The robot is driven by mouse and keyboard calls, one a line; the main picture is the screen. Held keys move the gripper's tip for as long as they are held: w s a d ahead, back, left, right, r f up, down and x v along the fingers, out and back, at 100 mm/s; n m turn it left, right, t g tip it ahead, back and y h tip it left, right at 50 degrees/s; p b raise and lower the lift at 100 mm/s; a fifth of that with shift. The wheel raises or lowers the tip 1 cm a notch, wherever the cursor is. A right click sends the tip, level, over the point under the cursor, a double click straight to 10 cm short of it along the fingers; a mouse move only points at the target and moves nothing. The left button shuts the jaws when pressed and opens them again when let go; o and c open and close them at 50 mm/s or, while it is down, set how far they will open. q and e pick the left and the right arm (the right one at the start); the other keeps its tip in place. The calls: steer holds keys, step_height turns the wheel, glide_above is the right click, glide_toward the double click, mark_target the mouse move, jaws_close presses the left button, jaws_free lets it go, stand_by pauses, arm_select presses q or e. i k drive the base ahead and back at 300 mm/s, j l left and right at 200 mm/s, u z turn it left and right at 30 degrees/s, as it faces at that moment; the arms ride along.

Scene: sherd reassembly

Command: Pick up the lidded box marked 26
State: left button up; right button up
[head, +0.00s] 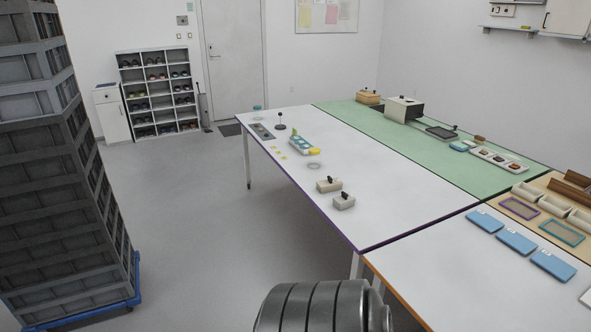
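Two small beige lidded boxes with dark knobs on top stand close together on the white table. One lidded box (328,185) is slightly farther back, and the other lidded box (344,202) is nearer, by the purple table edge. A tan box (368,97) with a dark knob stands at the far end of the green surface. No number can be read on any of them, so I cannot tell which is marked 26. Neither of my grippers is in view.
A tall stack of grey crates (60,150) on a blue dolly (137,285) stands at the left. The floor between it and the table (390,205) is clear. Blue flat cases (515,241) lie at the right. Shoe shelves (157,90) stand at the back.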

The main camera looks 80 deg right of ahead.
mark_target(342, 202)
steer(key=z, duration=2.9)
steer(key=i+j+z, duration=0.15)
steer(key=z, duration=0.5)
